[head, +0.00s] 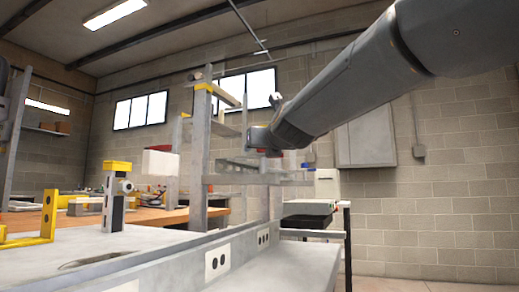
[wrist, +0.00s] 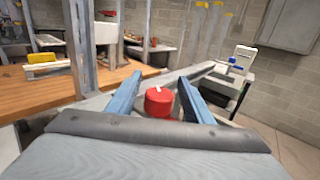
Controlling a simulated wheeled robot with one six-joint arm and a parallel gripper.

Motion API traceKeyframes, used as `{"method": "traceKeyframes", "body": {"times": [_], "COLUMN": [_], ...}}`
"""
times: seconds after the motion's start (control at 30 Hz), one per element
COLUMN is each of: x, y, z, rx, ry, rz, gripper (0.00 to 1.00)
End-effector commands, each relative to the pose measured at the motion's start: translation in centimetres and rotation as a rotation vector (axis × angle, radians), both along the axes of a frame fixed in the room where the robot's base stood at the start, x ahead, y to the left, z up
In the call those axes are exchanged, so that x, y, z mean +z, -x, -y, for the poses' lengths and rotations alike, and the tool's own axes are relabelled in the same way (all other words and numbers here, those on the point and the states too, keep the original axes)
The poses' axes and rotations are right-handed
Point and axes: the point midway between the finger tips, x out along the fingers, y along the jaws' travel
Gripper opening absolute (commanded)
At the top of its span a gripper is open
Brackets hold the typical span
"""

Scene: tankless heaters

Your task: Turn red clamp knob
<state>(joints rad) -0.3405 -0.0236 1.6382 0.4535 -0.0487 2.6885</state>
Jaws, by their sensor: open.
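The red clamp knob (wrist: 158,102) is a short red cylinder with a small white mark on top, seen in the middle of the wrist view. My gripper (wrist: 160,80) is open, with one blue-grey finger on each side of the knob in the picture. I see gaps between the knob and both fingers, and cannot tell how far it is in depth. In the head view, the arm's end hides most of the knob area; a small reddish patch (head: 270,153) shows under it, too small to identify for sure.
A wooden-topped bench (wrist: 45,95) lies at the left of the wrist view. Grey metal posts (head: 199,145) stand beside my arm in the head view. A small white device with blue parts (wrist: 240,58) sits at the right. A yellow-topped fixture (head: 116,195) stands at the left.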

Motion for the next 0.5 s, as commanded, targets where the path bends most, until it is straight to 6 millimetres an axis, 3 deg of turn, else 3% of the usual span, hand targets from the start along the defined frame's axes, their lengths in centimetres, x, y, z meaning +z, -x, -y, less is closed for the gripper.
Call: {"method": "traceKeyframes", "body": {"times": [0.3, 0.5], "x": [0.1, 0.0], "y": [4.6, 6.0], "z": [1.5, 2.0], "rx": [0.0, 0.0], "ry": [-0.001, 0.0], "rz": [0.002, 0.001], "gripper": [0.46, 0.46]}}
